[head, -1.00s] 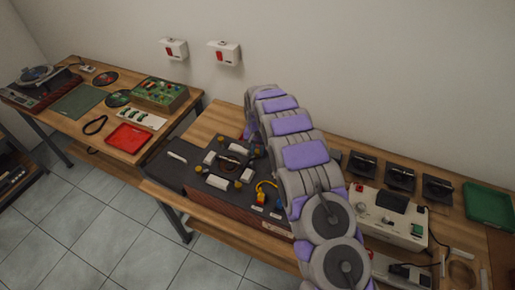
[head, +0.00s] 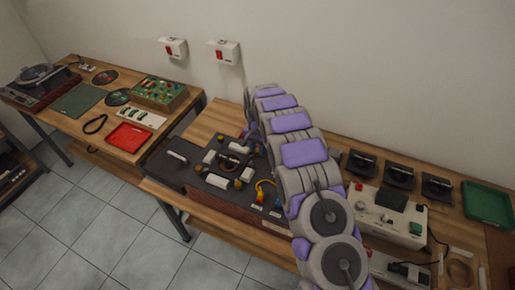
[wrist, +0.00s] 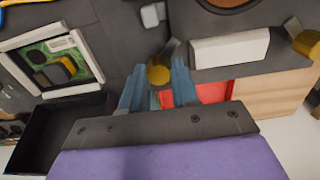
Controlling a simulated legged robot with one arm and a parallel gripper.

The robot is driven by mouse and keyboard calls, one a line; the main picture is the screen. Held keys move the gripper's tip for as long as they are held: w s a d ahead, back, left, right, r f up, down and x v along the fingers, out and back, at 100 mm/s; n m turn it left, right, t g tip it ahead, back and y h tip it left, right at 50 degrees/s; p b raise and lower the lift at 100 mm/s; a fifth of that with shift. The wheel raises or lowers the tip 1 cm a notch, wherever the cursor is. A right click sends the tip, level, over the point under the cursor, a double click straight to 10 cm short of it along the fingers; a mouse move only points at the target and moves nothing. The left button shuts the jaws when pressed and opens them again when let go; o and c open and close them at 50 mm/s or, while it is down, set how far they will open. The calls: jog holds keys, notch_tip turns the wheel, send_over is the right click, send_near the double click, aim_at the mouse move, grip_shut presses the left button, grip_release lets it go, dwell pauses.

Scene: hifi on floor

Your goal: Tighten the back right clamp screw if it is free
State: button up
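The clamp fixture (head: 190,180) is a dark block on the wooden bench, with white clamp bars and brass-coloured screw knobs. In the wrist view a brass knob (wrist: 159,71) on a short dark stem sits between the two blue fingers of my gripper (wrist: 160,84). The fingers stand apart, one on each side of the knob; firm contact cannot be made out. A white clamp bar (wrist: 230,48) lies to the right, with another brass knob (wrist: 307,44) at its end. In the head view my arm hides my gripper and the fixture's back right part.
A red surface (wrist: 187,95) shows behind the fingers. A green circuit board in a white frame (wrist: 58,60) and a dark open tray (wrist: 60,130) are at left in the wrist view. A grey-white control box (head: 388,214) stands right of my arm, and a green tray (head: 487,203) lies farther right.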

aim_at(256, 149)
jog(key=o, duration=0.4)
jog(key=shift+a, duration=0.15)
jog(key=shift+r, duration=0.3)
notch_tip(256, 149, up, 17)
jog(key=shift+f+p, duration=0.2)
jog(key=shift+p, duration=0.35)
